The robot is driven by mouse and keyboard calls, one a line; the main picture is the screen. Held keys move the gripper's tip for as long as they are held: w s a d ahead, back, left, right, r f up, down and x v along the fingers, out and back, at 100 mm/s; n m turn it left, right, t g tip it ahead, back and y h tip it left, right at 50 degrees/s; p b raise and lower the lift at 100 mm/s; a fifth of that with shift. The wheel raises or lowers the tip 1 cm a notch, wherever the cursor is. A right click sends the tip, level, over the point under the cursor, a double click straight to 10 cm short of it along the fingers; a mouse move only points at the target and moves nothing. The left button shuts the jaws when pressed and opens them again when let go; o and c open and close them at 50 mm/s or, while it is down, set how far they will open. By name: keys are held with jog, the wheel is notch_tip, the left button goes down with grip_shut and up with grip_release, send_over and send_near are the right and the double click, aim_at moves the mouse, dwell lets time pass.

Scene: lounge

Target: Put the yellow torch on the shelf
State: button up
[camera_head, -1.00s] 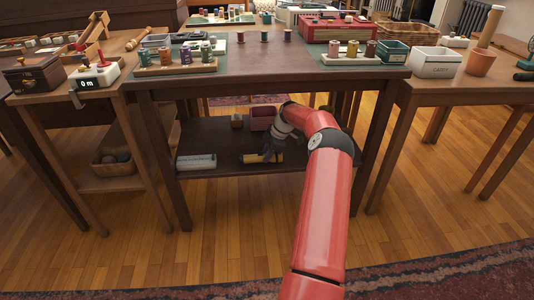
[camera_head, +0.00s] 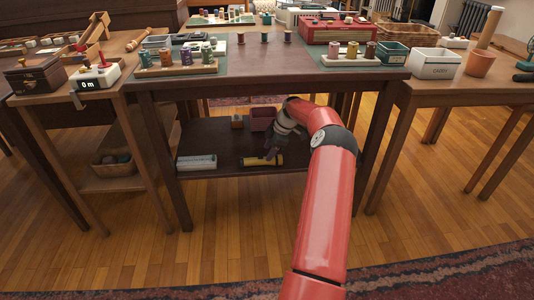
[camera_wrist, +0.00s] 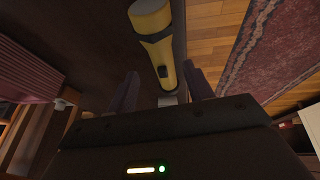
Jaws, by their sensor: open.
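The yellow torch (camera_head: 262,162) lies on its side on the dark lower shelf (camera_head: 225,142) of the middle table, near the shelf's front edge. My gripper (camera_head: 271,154) is just above and behind it, reaching under the tabletop. In the wrist view the torch (camera_wrist: 158,42) shows its yellow body and dark button, pointing away from the palm. My open gripper (camera_wrist: 161,84) has one finger to each side of the line of the torch. The torch is not clamped. Whether a finger touches it I cannot tell.
On the shelf a pale grey block-like thing (camera_head: 197,162) lies to the left. A dark red box (camera_head: 263,119) and a small wooden block (camera_head: 237,122) stand behind. The tabletop (camera_head: 270,68) and table legs close in the arm. Shelf room is free at centre left.

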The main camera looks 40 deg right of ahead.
jog(key=s+d, duration=0.8)
jog(key=shift+s+f, duration=0.25)
